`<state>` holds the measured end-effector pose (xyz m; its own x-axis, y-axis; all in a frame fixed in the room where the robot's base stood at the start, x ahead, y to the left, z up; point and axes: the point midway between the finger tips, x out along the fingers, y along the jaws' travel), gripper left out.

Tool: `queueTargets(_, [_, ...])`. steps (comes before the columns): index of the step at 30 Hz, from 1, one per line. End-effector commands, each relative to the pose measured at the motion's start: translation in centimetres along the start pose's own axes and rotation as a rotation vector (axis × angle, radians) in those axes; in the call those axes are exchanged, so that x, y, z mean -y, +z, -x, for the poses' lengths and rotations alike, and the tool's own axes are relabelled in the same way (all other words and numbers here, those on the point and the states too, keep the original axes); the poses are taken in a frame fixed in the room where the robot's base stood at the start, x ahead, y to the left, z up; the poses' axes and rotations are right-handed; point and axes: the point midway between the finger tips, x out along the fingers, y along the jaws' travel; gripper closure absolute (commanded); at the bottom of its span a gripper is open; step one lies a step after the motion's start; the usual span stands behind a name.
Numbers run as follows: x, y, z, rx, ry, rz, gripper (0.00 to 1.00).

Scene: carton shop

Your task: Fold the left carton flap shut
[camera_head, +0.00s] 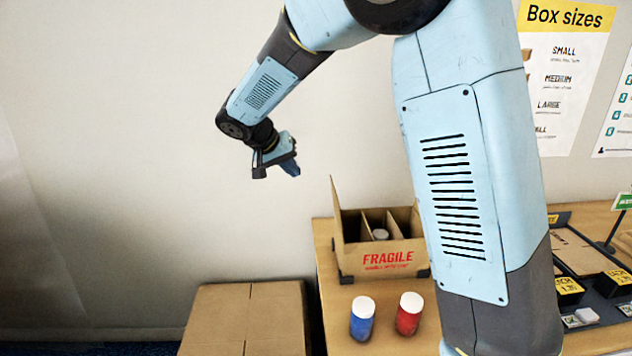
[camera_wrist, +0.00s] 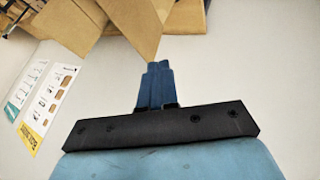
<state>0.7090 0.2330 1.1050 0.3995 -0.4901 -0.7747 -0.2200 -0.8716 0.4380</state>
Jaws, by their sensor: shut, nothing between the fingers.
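The open carton (camera_head: 383,259), marked FRAGILE, stands on the wooden table. Its left flap (camera_head: 337,218) stands up, nearly upright, along the left side. My gripper (camera_head: 291,169) is shut and empty. In the head view it hangs up and left of the flap, apart from it. In the wrist view my shut fingers (camera_wrist: 157,66) point toward brown cardboard (camera_wrist: 138,28) at the top. I cannot tell which cardboard part that is.
A blue jar (camera_head: 362,318) and a red jar (camera_head: 408,313) stand in front of the carton. A closed box (camera_head: 246,317) sits left of the table. My arm hides the carton's right surroundings. Black trays (camera_head: 600,290) lie at right. The wall above the left box is clear.

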Motion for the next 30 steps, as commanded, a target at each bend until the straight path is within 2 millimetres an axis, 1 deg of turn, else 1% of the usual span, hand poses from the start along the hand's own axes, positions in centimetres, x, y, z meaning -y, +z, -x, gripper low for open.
queueTargets(5, [-0.1, 0.0, -1.9, 0.002, 0.004, -0.001, 1.00])
queueTargets(19, [-0.1, 0.0, -10.0, 0.003, 0.003, 0.000, 1.00])
queueTargets(24, [-2.3, -0.1, -10.8, 0.002, 0.001, -0.004, 1.00])
queueTargets(30, [-3.6, -0.2, -11.3, 0.002, 0.001, -0.003, 1.00])
